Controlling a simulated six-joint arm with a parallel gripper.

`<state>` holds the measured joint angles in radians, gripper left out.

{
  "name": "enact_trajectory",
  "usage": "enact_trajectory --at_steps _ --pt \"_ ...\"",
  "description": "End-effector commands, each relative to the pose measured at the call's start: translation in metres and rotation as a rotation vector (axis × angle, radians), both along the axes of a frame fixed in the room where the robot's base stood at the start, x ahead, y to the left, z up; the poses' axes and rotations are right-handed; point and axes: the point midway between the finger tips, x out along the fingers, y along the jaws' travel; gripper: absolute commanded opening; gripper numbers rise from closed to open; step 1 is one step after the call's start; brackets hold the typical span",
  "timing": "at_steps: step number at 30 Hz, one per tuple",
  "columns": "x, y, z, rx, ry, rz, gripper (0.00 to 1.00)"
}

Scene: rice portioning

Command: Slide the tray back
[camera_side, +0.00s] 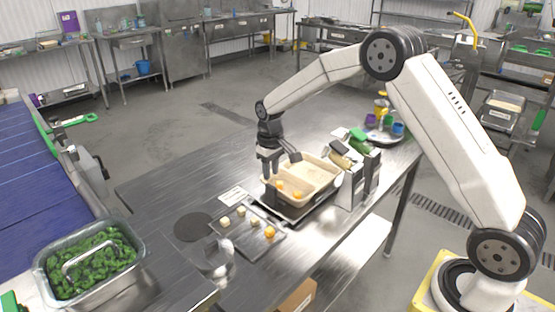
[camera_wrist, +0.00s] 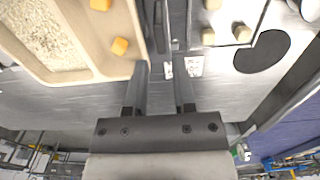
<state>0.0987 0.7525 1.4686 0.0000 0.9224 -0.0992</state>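The beige compartment tray (camera_side: 318,200) rests on the steel table, with rice and orange cubes in it. In the wrist view the tray (camera_wrist: 88,78) fills the upper left, with rice in one compartment and two orange cubes in the other. My gripper (camera_side: 270,182) is at the tray's left side, pointing down. In the wrist view my gripper's fingers (camera_wrist: 160,70) stand apart, with bare table and a dark narrow part showing between and beyond them. The left finger is close to the tray's rim; I cannot tell whether it touches.
A small dark tray (camera_side: 240,243) with several cubes lies left of the beige tray, near a black disc (camera_side: 193,227). A metal pan of greens (camera_side: 50,265) stands at the front left.

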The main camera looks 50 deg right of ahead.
Motion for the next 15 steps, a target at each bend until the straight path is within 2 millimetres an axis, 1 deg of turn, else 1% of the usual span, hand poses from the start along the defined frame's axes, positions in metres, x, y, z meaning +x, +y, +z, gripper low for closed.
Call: enact_trajectory --at_steps 4,8,11,15 --pt "0.0 0.0 -0.001 0.0 0.0 0.0 0.32" --pt "0.0 0.0 -0.006 0.0 0.0 0.0 0.32" --pt "0.0 0.0 -0.013 0.0 0.0 0.0 0.32" --pt "0.0 0.0 -0.028 0.0 0.0 0.0 0.32"
